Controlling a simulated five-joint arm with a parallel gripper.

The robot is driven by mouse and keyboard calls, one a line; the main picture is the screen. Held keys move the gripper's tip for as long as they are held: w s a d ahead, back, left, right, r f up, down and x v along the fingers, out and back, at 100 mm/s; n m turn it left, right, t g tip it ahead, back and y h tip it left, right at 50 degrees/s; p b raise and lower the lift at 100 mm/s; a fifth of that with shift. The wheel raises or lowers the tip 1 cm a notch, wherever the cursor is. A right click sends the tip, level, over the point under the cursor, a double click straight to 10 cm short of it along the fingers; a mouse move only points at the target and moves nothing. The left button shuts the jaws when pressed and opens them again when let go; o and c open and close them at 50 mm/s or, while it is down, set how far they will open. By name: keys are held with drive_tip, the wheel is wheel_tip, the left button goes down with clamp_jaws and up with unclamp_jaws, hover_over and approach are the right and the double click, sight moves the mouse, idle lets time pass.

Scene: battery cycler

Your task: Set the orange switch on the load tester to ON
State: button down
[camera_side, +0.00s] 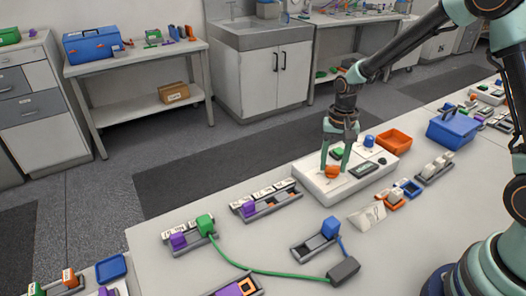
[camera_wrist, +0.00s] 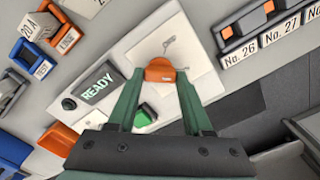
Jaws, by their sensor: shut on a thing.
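The load tester (camera_side: 318,183) is a pale box on the table, under my gripper in the side view. Its orange switch (camera_side: 332,172) is at the near left of its top face. In the wrist view the orange switch (camera_wrist: 160,71) sits between my green fingertips. My gripper (camera_side: 334,164) points down and is shut on the switch, with a finger on each side. A dark display (camera_wrist: 98,86) on the tester reads READY. The switch's position marks cannot be read.
An orange tray (camera_side: 394,141) and a blue box (camera_side: 453,129) stand right of the tester. A rack with a purple block (camera_side: 249,209) is to its left. A blue block (camera_side: 330,227) and a green cable (camera_side: 258,269) lie in front.

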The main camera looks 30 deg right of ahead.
drive_tip(key=shift+r, duration=0.1)
drive_tip(key=shift+c, duration=1.6)
unclamp_jaws()
wheel_tip(320, 180, up, 12)
drive_tip(key=s+a+r+n+t, duration=0.2)
drive_tip(key=s+r+n+t, duration=0.3)
drive_tip(key=s, duration=0.7)
wheel_tip(320, 180, up, 3)
drive_tip(key=n, duration=0.3)
drive_tip(key=shift+s+f+t, duration=0.2)
drive_tip(key=shift+s+t, duration=0.1)
drive_tip(key=shift+s, duration=0.05)
